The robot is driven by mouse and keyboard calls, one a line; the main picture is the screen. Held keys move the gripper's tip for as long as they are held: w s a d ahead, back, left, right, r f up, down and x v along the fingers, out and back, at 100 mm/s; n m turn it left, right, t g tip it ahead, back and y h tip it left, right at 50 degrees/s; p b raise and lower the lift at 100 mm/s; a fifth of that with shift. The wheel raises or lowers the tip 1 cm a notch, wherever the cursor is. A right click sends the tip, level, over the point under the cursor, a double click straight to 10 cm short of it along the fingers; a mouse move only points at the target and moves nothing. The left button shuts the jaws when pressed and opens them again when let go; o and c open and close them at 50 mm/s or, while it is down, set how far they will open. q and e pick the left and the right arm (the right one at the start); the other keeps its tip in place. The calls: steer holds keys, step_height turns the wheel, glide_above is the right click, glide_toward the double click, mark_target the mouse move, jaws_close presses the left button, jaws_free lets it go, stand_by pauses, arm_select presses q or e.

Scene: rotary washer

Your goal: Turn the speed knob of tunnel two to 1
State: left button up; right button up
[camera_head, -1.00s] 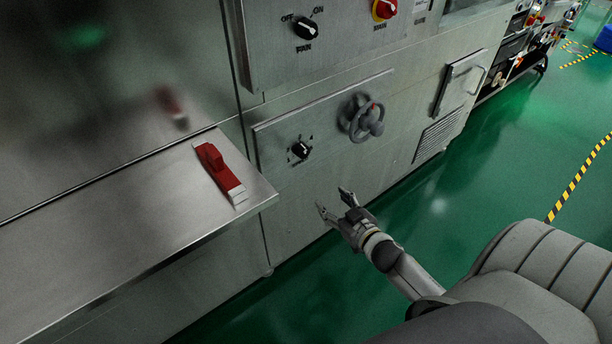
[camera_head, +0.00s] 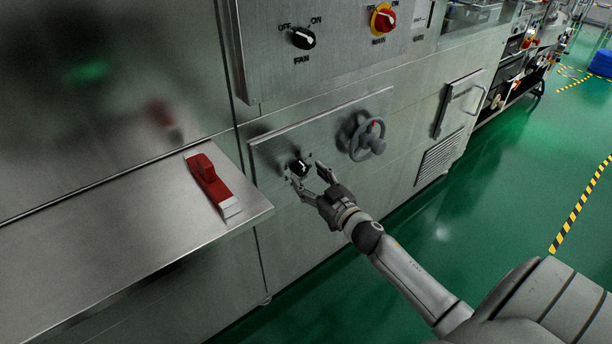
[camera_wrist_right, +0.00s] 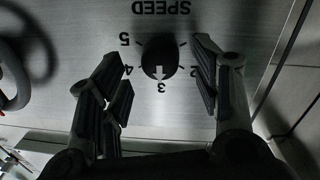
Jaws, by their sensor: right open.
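The black speed knob (camera_head: 297,167) is on the lower metal panel, left of the grey handwheel. In the right wrist view the knob (camera_wrist_right: 159,58) is seen upside down under the word SPEED, with its white arrow pointing at 3. The numbers 2, 4 and 5 also show; the 1 is hidden behind a finger. My right gripper (camera_head: 306,175) is open in front of the panel, its fingers on either side of the knob. In the wrist view a gap shows between each finger and the knob. My left gripper is not in view.
A grey handwheel (camera_head: 367,140) sticks out right of the knob. A metal shelf (camera_head: 120,235) with a red-handled tool (camera_head: 210,185) juts out at left. A fan switch (camera_head: 303,38) and a red-yellow main switch (camera_head: 383,18) are above.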

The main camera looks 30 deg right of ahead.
steer(key=shift+w, duration=1.1)
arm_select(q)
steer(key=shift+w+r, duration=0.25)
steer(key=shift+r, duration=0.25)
arm_select(e)
steer(key=shift+w, duration=0.15)
steer(key=c, duration=1)
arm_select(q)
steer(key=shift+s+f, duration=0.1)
